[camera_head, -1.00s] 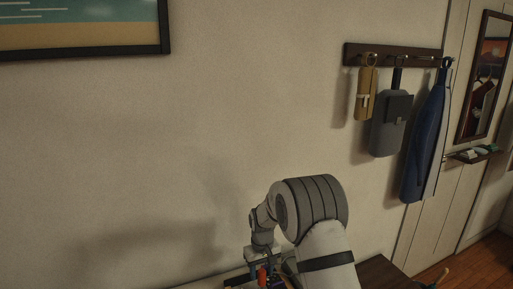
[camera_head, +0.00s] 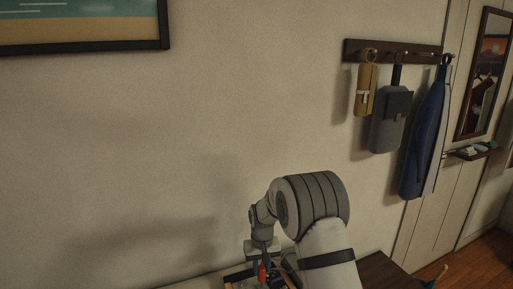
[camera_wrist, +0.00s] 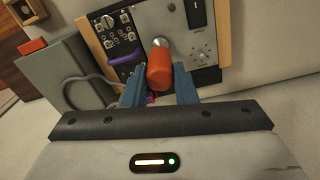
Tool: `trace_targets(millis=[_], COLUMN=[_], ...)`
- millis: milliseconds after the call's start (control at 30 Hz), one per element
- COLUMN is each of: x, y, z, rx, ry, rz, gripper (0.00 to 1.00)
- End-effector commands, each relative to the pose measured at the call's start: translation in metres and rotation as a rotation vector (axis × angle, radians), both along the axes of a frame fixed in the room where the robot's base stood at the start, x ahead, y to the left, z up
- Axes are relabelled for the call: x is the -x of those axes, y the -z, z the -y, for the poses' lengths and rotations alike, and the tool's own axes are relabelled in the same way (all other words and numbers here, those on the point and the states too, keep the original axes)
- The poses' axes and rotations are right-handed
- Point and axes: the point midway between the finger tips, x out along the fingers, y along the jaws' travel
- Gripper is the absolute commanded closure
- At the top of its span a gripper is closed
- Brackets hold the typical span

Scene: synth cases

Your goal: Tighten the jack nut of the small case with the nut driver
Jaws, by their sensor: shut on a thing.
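My gripper (camera_wrist: 158,88) has blue fingers closed around the red-orange handle of the nut driver (camera_wrist: 159,66) in the wrist view. The driver points away from me at the case's front panel. A short silver piece shows just beyond the handle, but the handle hides the jack nut, so I cannot tell whether the driver sits on it. The small case (camera_wrist: 181,22) has a silver panel with wooden sides, a black switch and a dial. In the head view my gripper (camera_head: 262,254) and the red driver handle (camera_head: 262,272) show at the bottom edge.
A grey box (camera_wrist: 62,75) with a red block (camera_wrist: 32,46) stands left of the case, and a grey cable loops beside it. A purple item (camera_wrist: 126,60) lies across the dark module. The wall rack (camera_head: 392,49) with hanging things is far off.

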Motion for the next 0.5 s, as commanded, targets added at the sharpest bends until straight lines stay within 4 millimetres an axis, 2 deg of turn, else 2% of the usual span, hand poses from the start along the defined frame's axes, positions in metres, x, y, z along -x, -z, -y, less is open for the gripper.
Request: trace_targets(millis=[367, 500], x=[0.0004, 0.0005], y=[0.0003, 0.0013], z=[0.0015, 0.0009], rx=[0.001, 0.001], ry=[0.057, 0.138], rz=[-0.002, -0.002], gripper=[1.0, 1.0])
